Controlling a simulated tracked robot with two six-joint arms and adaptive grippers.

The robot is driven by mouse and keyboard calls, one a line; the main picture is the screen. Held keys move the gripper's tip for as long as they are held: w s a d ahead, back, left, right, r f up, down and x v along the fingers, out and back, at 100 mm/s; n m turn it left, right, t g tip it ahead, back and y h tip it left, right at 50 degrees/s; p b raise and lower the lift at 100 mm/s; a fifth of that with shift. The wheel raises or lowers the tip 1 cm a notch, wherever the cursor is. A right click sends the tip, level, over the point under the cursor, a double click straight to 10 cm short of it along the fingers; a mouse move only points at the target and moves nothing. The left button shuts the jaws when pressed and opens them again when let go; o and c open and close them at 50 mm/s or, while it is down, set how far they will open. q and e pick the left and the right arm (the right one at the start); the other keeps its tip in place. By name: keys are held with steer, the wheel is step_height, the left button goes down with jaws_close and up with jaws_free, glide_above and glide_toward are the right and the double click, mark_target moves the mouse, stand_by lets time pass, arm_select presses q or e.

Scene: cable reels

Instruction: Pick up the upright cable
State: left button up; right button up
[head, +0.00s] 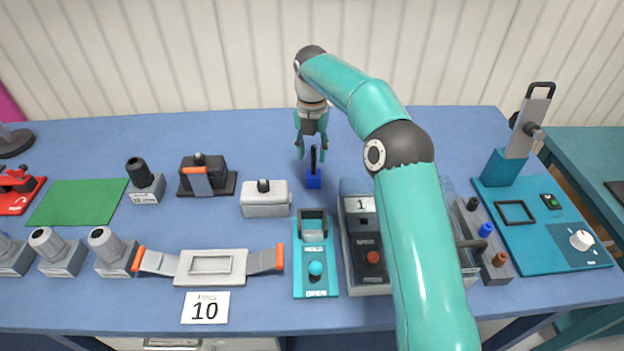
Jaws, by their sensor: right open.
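A thin dark upright cable (313,158) stands in a small blue holder (313,180) on the blue table, in the head view a little right of the middle. My right gripper (311,150) points down at the cable's top, with its teal fingers spread. One finger shows on each side of the cable in the picture. I cannot tell whether the fingers touch it or are at the same depth. My left gripper is not in view.
A grey block (265,200) stands left of the holder. A teal panel (315,263) and a grey switch box (360,240) stand in front. A teal press stand (510,165) is at the right. The table behind the holder is clear.

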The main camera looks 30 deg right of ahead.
mark_target(313, 173)
steer(key=f, duration=0.3)
steer(key=shift+s+f, duration=0.25)
steer(key=shift+s, duration=0.1)
steer(key=shift+f, duration=0.55)
steer(key=shift+r, duration=0.1)
jaws_close()
